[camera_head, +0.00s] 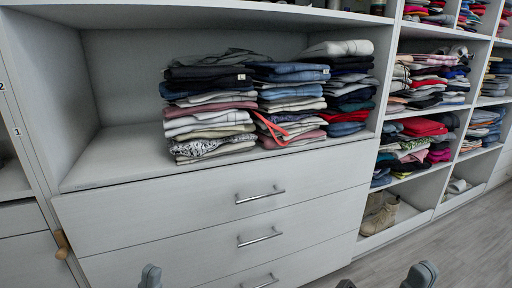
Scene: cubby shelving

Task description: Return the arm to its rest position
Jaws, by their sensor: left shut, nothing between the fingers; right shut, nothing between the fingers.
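The grey tip of my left gripper (150,277) shows at the bottom edge, in front of the lower drawers. It is shut and holds nothing. My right gripper (421,275) shows at the bottom edge further right, in front of the floor, and is shut and empty. Only small parts of both show, and the rest of each arm is cut off below the frame. A small dark piece at the bottom edge between them is too cropped to identify.
A white cabinet with an open cubby holds stacks of folded clothes (210,115). Below are drawers with metal handles (260,196). A round wooden knob (61,246) sticks out at left. More filled cubbies and boots (380,216) stand at right. Bare floor (452,245) lies at lower right.

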